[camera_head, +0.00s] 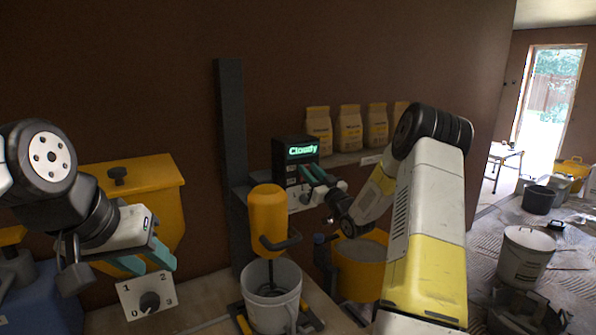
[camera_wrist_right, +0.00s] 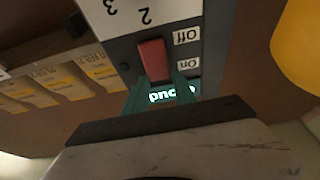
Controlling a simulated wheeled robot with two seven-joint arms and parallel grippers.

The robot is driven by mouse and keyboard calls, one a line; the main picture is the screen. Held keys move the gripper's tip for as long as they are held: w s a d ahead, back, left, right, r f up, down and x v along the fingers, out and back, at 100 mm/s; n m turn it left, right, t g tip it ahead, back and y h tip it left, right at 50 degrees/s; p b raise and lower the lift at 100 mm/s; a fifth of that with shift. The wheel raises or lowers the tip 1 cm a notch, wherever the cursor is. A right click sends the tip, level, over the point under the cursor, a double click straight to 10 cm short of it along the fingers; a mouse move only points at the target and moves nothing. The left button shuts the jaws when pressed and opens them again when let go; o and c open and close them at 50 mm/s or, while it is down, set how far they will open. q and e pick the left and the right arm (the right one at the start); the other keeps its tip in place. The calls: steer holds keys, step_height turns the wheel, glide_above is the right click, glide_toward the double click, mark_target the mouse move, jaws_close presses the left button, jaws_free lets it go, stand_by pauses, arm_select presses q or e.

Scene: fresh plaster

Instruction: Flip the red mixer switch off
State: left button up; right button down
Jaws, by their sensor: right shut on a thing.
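The red mixer switch (camera_wrist_right: 154,60) sits on a dark control box (camera_head: 283,158) with a green-lit "Cloudy" display, beside the yellow mixer (camera_head: 268,215). In the right wrist view the box appears upside down, with "Off" and "On" labels next to the switch. My right gripper (camera_head: 318,174) is at the front of the box. Its teal fingers (camera_wrist_right: 158,88) are shut on the switch, at the end near the "On" label. My left gripper (camera_head: 146,260) is open and empty at the left, above a numbered dial plate (camera_head: 147,294).
A white bucket (camera_head: 272,297) stands under the mixer, and a yellow bucket (camera_head: 362,262) is right of it. Paper bags (camera_head: 349,128) line a shelf behind my right arm. A yellow hopper (camera_head: 140,190) is behind my left gripper.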

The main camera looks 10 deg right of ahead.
steer(key=c, duration=1)
jaws_free()
steer(key=shift+s, duration=0.1)
steer(key=v, duration=0.7)
steer(key=shift+s+d+f, duration=0.1)
steer(key=shift+s+f, duration=0.1)
steer(key=shift+s, duration=0.1)
